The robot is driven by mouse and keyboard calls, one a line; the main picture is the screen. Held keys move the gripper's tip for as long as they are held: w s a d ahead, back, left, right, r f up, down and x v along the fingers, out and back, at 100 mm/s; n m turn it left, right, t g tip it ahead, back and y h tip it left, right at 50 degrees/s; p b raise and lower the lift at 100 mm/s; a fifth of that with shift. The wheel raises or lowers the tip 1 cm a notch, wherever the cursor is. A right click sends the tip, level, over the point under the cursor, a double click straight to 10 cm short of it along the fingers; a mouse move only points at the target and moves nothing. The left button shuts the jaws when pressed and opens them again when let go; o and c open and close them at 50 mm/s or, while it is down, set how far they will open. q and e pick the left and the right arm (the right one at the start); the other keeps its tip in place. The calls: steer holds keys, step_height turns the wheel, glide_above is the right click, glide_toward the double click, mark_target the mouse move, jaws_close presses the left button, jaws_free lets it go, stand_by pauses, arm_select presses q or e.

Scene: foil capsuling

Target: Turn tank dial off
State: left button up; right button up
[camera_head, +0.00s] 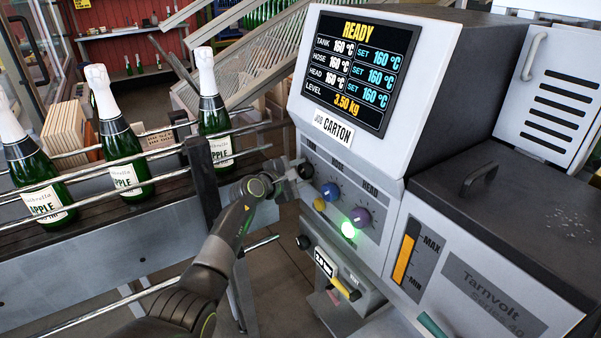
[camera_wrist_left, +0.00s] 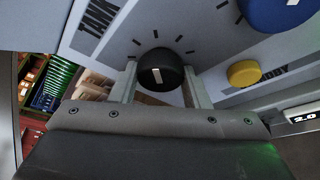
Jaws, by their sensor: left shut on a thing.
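The black tank dial (camera_head: 306,171) is on the front panel of the grey glue machine, below the "CARTON" label. My left gripper (camera_head: 293,174) reaches it from the left and is shut on it. In the left wrist view the round black dial (camera_wrist_left: 164,66) sits between the two fingers, beside the "TANK" lettering. Its short white mark shows on the side nearest the gripper. The machine's screen (camera_head: 360,70) reads READY, with tank, hose and head each at 160 °C and set to 160 °C. My right gripper is not in view.
A blue dial (camera_head: 330,191), a purple dial (camera_head: 360,217), a yellow button (camera_head: 319,205) and a lit green lamp (camera_head: 348,230) are close by on the panel. Green bottles (camera_head: 122,155) stand on a railed conveyor at left. A yellow-tipped lever (camera_head: 347,289) is lower down.

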arm_select(q)
steer(key=shift+r+n+g+p, duration=0.15)
steer(key=shift+n+g+p, duration=0.25)
steer(key=shift+n+p, duration=0.2)
steer(key=shift+n+g, duration=0.3)
steer(key=shift+n, duration=0.3)
steer(key=shift+a+n+g+h, duration=0.1)
steer(key=shift+n+g+h, duration=0.4)
steer(key=shift+n, duration=0.5)
steer(key=o, duration=1)
